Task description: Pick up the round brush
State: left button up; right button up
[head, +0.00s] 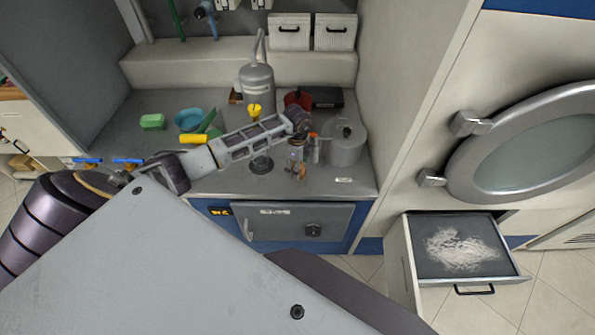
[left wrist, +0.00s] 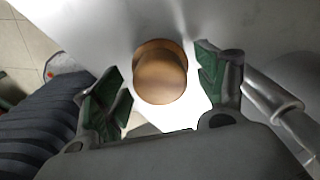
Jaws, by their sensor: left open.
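The round brush shows in the left wrist view as a round brown wooden piece (left wrist: 160,75) seen end-on. It lies between the two green-padded fingers of my left gripper (left wrist: 165,90), with a gap on both sides. In the head view my left gripper (head: 298,160) points down over the front right part of the counter. It is open. The brush is mostly hidden there behind the gripper, and I cannot make out its shape. My right gripper is not in view.
A teal bowl (head: 188,119), a green block (head: 152,121) and a yellow roll (head: 193,139) lie to the left. An open drawer (head: 462,285) juts out at the right.

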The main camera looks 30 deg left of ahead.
pick_arm(q)
jog(key=c, duration=1.2)
jog(key=shift+r, duration=0.15)
jog(key=shift+r+b, duration=0.6)
jog(key=shift+r, duration=4.3)
